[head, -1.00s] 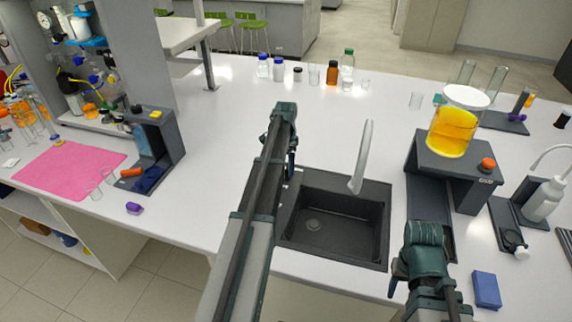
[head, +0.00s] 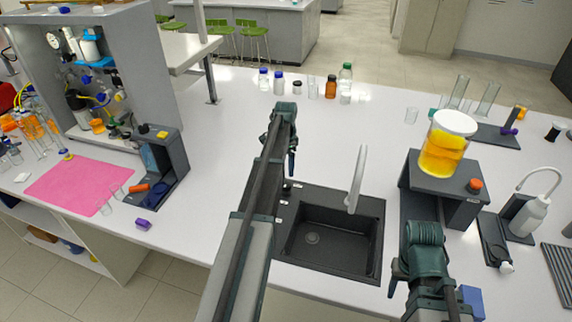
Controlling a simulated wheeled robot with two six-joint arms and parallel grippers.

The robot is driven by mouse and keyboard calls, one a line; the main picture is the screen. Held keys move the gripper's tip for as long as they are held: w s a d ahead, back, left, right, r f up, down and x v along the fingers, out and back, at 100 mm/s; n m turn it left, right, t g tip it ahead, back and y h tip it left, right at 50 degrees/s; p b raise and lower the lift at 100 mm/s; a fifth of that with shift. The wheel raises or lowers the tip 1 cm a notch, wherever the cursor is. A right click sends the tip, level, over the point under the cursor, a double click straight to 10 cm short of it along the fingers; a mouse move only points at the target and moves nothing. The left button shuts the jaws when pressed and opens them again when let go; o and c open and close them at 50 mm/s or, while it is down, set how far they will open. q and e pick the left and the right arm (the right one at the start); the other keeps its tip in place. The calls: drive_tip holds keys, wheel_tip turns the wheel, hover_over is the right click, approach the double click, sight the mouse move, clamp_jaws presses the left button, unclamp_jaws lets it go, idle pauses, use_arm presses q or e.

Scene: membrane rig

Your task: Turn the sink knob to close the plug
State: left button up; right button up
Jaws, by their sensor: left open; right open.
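The dark sink (head: 333,236) is set into the white bench at the middle, with its drain (head: 312,238) visible in the basin floor. A pale curved faucet (head: 357,180) rises at its back right. A small dark knob (head: 287,188) shows on the sink's left rim, close beside my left arm. My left gripper (head: 291,163) is open and points down, apart from the knob and behind it in the picture. My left arm hides part of the sink's left rim. My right gripper (head: 394,280) is open, at the sink's right side, and partly hidden by its own wrist.
A beaker of orange liquid (head: 443,153) stands on a dark stand right of the sink. A blue block (head: 471,300) lies near my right arm. Bottles (head: 330,87) stand at the back.

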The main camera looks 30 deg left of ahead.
use_arm(q)
wheel_tip(320, 180, up, 5)
drive_tip(key=p, duration=0.3)
drive_tip(key=shift+f+p, duration=0.1)
drive_tip(key=shift+p, duration=0.2)
drive_tip(key=s+d+n, duration=0.6)
drive_tip(key=s+d, duration=1.6)
drive_tip(key=d, duration=0.5)
drive_tip(key=s+d+f+m+b, duration=0.1)
drive_tip(key=d+f+b, duration=0.2)
drive_tip(key=s+d+f+m+b, duration=0.1)
drive_tip(key=s+d+f+b, duration=0.1)
drive_tip(key=d+f+b, duration=0.2)
drive_tip(key=s+d+f+m+y+b, duration=0.1)
drive_tip(key=s+d+f+b, duration=0.1)
drive_tip(key=d+f+b, duration=0.1)
drive_tip(key=shift+d+f+b, duration=0.2)
drive_tip(key=shift+f+b, duration=0.35)
drive_tip(key=shift+b, duration=0.05)
